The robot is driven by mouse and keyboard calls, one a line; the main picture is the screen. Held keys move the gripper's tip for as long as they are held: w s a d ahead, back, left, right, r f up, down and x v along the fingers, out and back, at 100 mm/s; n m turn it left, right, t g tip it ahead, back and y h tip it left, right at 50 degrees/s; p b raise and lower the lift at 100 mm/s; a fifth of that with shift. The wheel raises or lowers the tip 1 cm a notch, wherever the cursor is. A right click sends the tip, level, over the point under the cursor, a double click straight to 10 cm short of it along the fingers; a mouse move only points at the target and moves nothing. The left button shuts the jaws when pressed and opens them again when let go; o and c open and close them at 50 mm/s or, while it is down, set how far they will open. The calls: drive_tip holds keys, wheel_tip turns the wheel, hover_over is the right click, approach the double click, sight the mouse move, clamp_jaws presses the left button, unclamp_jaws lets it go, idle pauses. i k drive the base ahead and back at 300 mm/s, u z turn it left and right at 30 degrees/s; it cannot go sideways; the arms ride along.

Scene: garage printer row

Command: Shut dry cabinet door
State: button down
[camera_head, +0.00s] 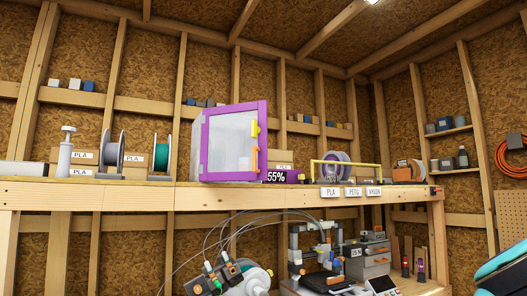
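The dry cabinet (197,140) stands on the long wooden shelf, left of the picture's middle. It has pale, see-through walls. I cannot tell how wide the gap is. My gripper is not in view.
The wooden shelf (120,196) carries spools (113,150) left of the cabinet and a yellow rail (345,162) with spools to its right. Below stand a printer (318,255) and drawers (368,262). Thin tubes rise in front of the shelf. A teal and black shape fills the lower right corner.

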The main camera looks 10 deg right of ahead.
sight(261, 173)
drive_tip(key=z, duration=0.65)
drive_tip(key=i, duration=1.15)
drive_tip(key=u, duration=0.25)
